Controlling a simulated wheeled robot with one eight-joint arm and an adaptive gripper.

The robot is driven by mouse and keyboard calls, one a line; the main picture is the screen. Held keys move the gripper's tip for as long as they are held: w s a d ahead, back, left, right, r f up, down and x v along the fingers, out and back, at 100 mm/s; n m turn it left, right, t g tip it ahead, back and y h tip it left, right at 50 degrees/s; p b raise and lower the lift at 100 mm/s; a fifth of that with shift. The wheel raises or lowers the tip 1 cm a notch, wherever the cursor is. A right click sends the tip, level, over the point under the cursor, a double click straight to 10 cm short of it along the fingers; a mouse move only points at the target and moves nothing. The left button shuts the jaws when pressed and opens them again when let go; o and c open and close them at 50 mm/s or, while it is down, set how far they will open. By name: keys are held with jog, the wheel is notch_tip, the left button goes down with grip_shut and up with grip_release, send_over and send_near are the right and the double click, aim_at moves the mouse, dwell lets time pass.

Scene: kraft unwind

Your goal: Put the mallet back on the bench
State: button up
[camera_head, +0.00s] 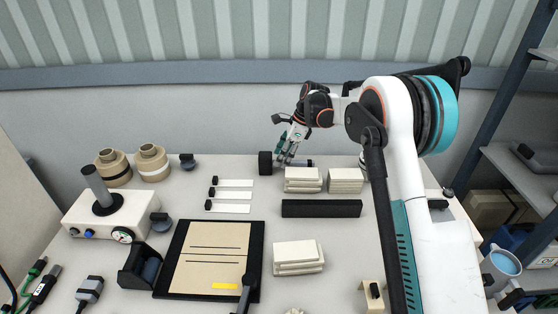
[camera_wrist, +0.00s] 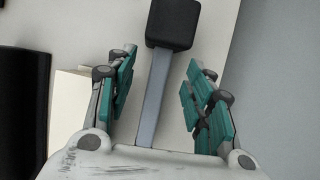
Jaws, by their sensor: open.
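The mallet lies on the bench (camera_head: 200,232) near its back edge. Its black head (camera_head: 265,163) is to the left, and its handle runs right, partly hidden behind my gripper (camera_head: 286,156). In the wrist view the black mallet head (camera_wrist: 173,23) is beyond the fingertips, and the grey handle (camera_wrist: 157,95) runs between the fingers. My gripper (camera_wrist: 162,65) is open, with its teal-padded fingers on either side of the handle. Gaps show between the handle and both fingers.
Stacked pale blocks (camera_head: 303,180) stand close in front of my gripper, with another stack (camera_head: 345,180) to their right. A long black bar (camera_head: 321,208) lies nearer. White strips with black ends (camera_head: 234,196) lie left of it. The wall (camera_head: 220,120) rises behind the bench.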

aim_at(292, 161)
jog(key=s+d+r+n+t+h+p, duration=0.1)
jog(key=s+d+r+n, duration=0.2)
jog(key=r, duration=0.6)
jog(key=s+d+r+n+t+p, duration=0.1)
jog(key=s+d+r, duration=0.4)
jog(key=r, duration=0.4)
jog(key=s+d+r+n+t+h, duration=0.1)
jog(key=s+d+r+n, duration=0.15)
jog(key=s, duration=0.45)
jog(key=s+d+r+n+t, duration=0.1)
jog(key=s+r+n, duration=0.2)
jog(key=s, duration=0.4)
jog(key=s+d+f+n+t+h, duration=0.1)
jog(key=s+f+n, duration=0.1)
jog(key=s, duration=0.5)
jog(key=s+d+f+n+t, duration=0.1)
jog(key=s+d+f+n, duration=0.1)
jog(key=s+n, duration=0.2)
jog(key=s+d+f+n+t+h, duration=0.1)
jog(key=s+d+f+n, duration=0.1)
jog(key=s, duration=0.9)
jog(key=shift+d+n+h, duration=0.2)
jog(key=shift+n+h, duration=0.1)
jog(key=shift+n, duration=0.15)
